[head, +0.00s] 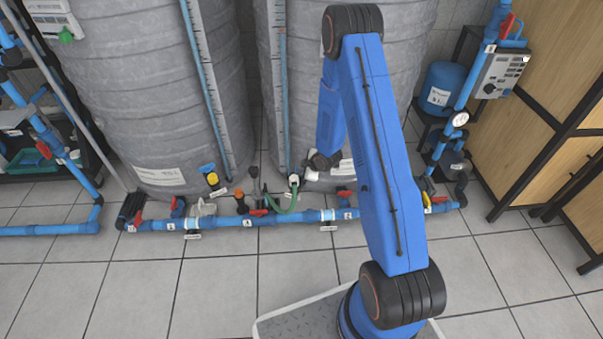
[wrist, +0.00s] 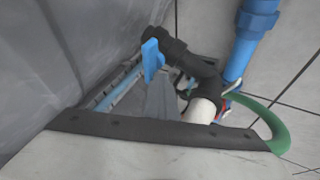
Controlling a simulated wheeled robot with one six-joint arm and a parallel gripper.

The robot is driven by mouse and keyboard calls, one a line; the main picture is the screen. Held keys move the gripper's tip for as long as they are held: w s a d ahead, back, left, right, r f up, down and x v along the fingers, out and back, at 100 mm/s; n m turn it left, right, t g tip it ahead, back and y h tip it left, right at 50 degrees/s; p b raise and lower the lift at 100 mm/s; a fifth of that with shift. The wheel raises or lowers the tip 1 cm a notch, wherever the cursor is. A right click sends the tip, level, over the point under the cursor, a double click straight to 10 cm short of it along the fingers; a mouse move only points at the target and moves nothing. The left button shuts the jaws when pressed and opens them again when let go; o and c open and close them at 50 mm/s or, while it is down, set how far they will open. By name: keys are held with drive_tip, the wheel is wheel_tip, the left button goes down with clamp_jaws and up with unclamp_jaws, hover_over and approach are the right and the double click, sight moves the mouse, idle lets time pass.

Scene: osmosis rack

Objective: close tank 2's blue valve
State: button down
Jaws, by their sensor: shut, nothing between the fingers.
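Two large grey ribbed tanks stand at the back, a left tank (head: 150,90) and a right tank (head: 345,70) partly hidden by my arm. I cannot read a tank number. A blue valve handle (wrist: 152,58) on a black fitting (wrist: 185,62) shows in the wrist view, beside the grey tank wall (wrist: 60,60). I cannot make out this handle in the head view. My gripper (head: 318,163) is low at the front of the right tank, beside a white fitting (head: 294,180) with a green hose. It is shut and empty, apart from the blue handle as far as I can tell.
A blue floor pipe (head: 275,220) with red-handled valves runs along the tanks. The green hose (wrist: 272,120) and a white cylinder (wrist: 200,110) lie close to the black fitting. Wooden cabinets (head: 540,110) stand right. The tiled floor (head: 130,285) in front is clear.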

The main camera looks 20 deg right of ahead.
drive_tip(key=shift+w+m+h, duration=0.45)
drive_tip(key=shift+m+h, duration=0.25)
drive_tip(key=shift+m, duration=0.4)
